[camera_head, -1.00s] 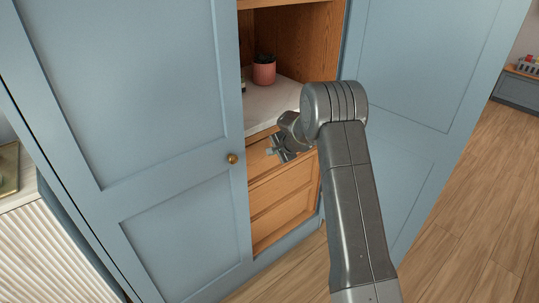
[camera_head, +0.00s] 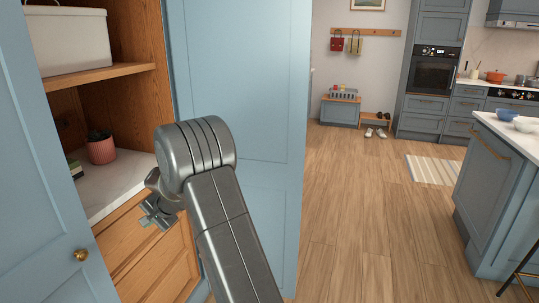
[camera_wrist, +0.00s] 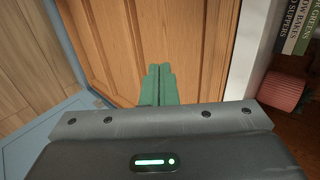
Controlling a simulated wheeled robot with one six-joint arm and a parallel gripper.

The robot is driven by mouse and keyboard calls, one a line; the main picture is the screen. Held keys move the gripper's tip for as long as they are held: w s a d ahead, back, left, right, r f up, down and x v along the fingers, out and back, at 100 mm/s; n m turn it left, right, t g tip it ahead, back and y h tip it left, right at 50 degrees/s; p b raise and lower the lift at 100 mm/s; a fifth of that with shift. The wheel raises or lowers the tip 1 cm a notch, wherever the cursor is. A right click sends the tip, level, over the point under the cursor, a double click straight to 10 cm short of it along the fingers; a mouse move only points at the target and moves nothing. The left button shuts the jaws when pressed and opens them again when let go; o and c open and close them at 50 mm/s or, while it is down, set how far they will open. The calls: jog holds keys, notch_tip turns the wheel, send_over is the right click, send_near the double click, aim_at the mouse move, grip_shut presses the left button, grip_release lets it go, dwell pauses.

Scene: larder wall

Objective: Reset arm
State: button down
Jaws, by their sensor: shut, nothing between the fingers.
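My arm reaches up from the bottom of the head view and bends over at the elbow. My gripper (camera_head: 155,212) hangs in front of the wooden drawers (camera_head: 150,255) inside the open blue larder. In the wrist view the two green-looking fingers (camera_wrist: 158,85) are together, with nothing between them. They point at the wooden drawer fronts (camera_wrist: 195,45). I cannot tell the exact gap between fingers and wood.
The larder's left door (camera_head: 55,200) and right door (camera_head: 240,110) stand open. A pink plant pot (camera_head: 101,150) sits on the white counter (camera_head: 110,188), with books (camera_wrist: 297,28) beside it. A white box (camera_head: 68,40) is above.

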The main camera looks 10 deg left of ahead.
jog(key=shift+a+f, duration=0.1)
send_near(123, 235)
notch_tip(123, 235, down, 3)
jog(key=shift+w+a+f+p, duration=0.15)
jog(key=shift+a+p, duration=0.4)
jog(key=shift+a, duration=0.45)
jog(key=shift+a+f+p, duration=0.15)
jog(key=shift+a+p, duration=0.4)
jog(key=shift+a, duration=0.45)
